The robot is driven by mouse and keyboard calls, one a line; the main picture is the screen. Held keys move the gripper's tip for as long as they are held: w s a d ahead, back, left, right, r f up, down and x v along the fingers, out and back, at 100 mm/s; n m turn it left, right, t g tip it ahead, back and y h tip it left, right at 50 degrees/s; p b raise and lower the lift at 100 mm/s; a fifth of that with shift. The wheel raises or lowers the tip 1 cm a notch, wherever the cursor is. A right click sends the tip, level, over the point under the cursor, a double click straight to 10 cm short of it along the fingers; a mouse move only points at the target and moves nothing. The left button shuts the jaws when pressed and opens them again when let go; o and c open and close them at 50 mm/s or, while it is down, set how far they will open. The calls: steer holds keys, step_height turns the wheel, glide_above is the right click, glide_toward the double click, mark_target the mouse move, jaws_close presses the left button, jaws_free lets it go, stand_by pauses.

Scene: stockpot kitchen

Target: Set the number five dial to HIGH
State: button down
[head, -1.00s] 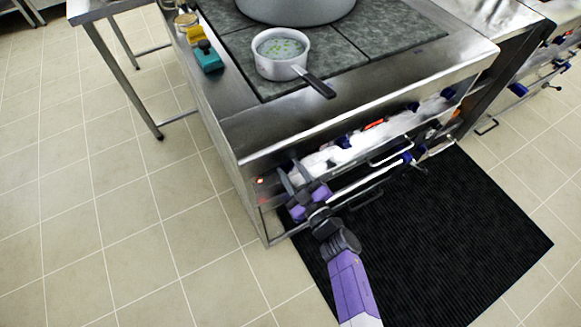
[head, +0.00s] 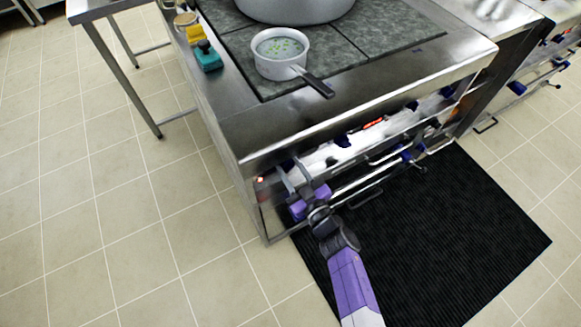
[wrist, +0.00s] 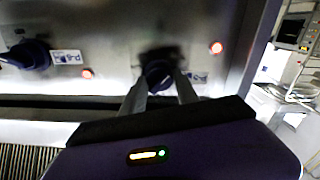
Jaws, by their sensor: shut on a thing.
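In the wrist view, my gripper (wrist: 162,80) is shut on a dark blue dial (wrist: 158,73) on the steel front panel, with one finger on each side. A small label beside it is partly hidden, and I cannot read its number or the dial's setting. A lit red lamp (wrist: 216,47) is to its right. Another dark dial (wrist: 28,55) with a label is at the left, with its own red lamp (wrist: 87,73). In the head view, my gripper (head: 293,177) is at the left end of the stove's front panel and hides the dial it holds.
Several more blue dials and a rail (head: 365,180) run along the front to the right. A small saucepan (head: 282,70) stands on the stove top, its handle towards the front. A large pot (head: 295,8) is behind it. A black mat (head: 440,235) covers the floor in front.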

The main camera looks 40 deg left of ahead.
steer(key=c, duration=0.9)
jaws_free()
steer(key=shift+p+v, duration=1.8)
steer(key=shift+v, duration=2.15)
steer(key=shift+w+f, duration=0.1)
